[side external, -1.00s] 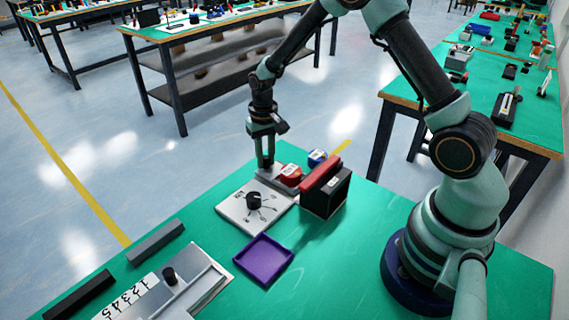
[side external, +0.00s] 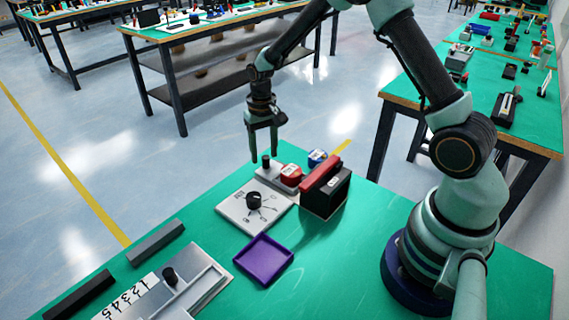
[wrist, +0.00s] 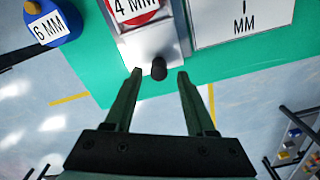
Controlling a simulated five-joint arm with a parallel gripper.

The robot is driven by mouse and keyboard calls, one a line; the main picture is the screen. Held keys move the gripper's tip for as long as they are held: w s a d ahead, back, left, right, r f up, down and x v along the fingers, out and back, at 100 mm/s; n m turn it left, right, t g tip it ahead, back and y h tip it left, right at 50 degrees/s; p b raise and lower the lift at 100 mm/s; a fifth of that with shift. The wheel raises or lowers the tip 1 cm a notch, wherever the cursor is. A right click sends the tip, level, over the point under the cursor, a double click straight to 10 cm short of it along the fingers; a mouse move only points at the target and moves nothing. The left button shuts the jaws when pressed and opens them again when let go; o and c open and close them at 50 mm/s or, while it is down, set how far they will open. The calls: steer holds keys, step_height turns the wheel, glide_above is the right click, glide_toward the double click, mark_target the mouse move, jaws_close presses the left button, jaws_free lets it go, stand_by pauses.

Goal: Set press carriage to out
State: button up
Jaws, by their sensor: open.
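A light grey carriage (wrist: 150,42) with an upright black knob (wrist: 158,69) carries a red disc marked 4 MM (wrist: 135,8). In the side view the red disc (side external: 291,174) sits beside a black press block with a red top (side external: 326,188), and the knob (side external: 266,162) stands at the carriage's outer end. My gripper (side external: 263,154) is open and empty, its fingertips at about the knob's top. In the wrist view the knob shows between the fingertips of my gripper (wrist: 160,75). Part of the carriage is hidden behind the dial plate and press in the side view.
A dial plate with a black knob (side external: 240,216) lies in front of the carriage. A blue 6 MM piece (side external: 317,157) stands behind the red disc. A purple tray (side external: 247,272) and a numbered slider panel (side external: 210,292) are nearer. The table edge is close to the carriage.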

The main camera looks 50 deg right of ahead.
step_height(320, 180, up, 10)
stand_by(0.4)
steer(key=shift+r, duration=0.15)
steer(key=s+a+r+n+t, duration=0.2)
steer(key=s+r, duration=0.3)
steer(key=s, duration=0.3)
steer(key=s+a+r+n+t, duration=0.2)
steer(key=s+r, duration=0.4)
steer(key=s, duration=0.3)
steer(key=shift+r+n+t, duration=0.15)
steer(key=shift+n+t, duration=0.15)
steer(key=shift+t, duration=0.5)
